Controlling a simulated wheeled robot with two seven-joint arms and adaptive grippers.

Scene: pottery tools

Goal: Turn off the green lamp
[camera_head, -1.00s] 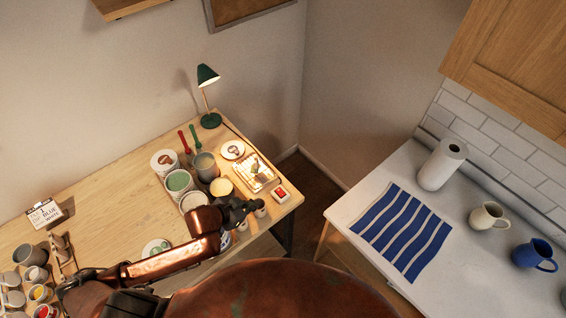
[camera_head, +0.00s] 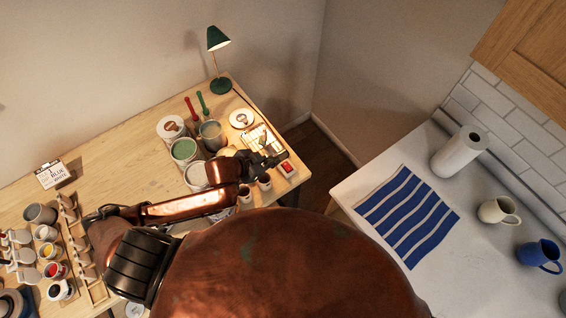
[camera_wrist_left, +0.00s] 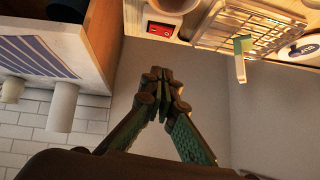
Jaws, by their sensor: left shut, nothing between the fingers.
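The green lamp (camera_head: 218,40) stands at the back right corner of the wooden table, and its shade is lit underneath. A small white box with a red switch (camera_head: 287,168) sits at the table's right edge; it also shows at the top of the left wrist view (camera_wrist_left: 160,30). My left gripper (camera_head: 277,159) is shut and empty, just left of the red switch in the head view. In the left wrist view its closed fingertips (camera_wrist_left: 164,74) appear below the switch, with a visible gap in the picture. My right gripper is not in view.
Paint pots (camera_head: 184,150), a wire rack (camera_head: 262,138) and small brown cups (camera_head: 245,194) crowd the table around my left arm. A white counter (camera_head: 345,190) with a striped cloth (camera_head: 407,215) stands to the right, across a floor gap.

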